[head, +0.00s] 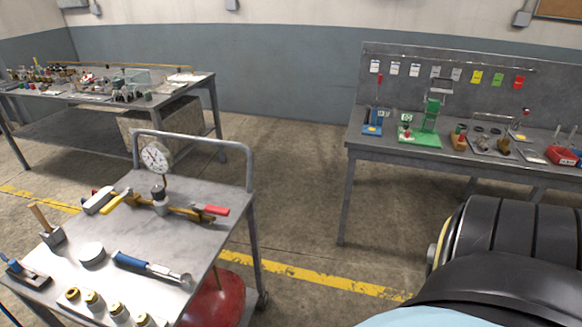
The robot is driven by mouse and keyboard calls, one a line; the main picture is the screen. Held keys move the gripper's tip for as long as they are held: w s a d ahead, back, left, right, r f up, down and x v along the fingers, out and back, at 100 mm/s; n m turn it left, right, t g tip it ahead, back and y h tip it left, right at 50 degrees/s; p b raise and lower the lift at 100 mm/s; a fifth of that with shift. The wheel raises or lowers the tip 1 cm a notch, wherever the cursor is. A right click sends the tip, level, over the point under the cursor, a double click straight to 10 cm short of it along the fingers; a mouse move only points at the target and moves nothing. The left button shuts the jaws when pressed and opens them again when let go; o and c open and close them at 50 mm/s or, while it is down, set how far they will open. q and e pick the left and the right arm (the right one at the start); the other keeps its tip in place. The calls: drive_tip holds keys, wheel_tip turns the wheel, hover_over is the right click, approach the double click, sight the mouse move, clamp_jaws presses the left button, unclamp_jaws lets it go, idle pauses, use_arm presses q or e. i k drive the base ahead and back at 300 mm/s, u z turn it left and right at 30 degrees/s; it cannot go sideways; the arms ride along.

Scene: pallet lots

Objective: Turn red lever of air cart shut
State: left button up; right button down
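The air cart (215,250) is a grey metal cart at the lower left of the head view, with a tubular rail at its back. A brass pipe fitting (180,210) lies across its top, with a round white dial gauge (157,157) standing above it. The red lever (216,210) is at the right end of this fitting, near the cart's right edge. It looks roughly in line with the pipe, pointing right. A yellow lever (117,199) is at the left end. Neither of my grippers shows; a black part at the lower right seems to be mine.
On the cart lie a blue-handled wrench (145,264), a round grey disc (92,254), several brass fittings (94,300) and a wooden-handled tool (46,225). A red tank (215,300) sits below. Workbenches stand at back left (195,82) and right (355,140), with free floor between.

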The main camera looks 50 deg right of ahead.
sight(212, 209)
drive_tip(key=z, duration=1)
drive_tip(key=k, duration=1.15)
drive_tip(key=z, duration=0.95)
drive_tip(key=i, duration=1.3)
drive_tip(key=u, duration=0.7)
drive_tip(key=i, duration=0.85)
drive_tip(key=u, duration=0.8)
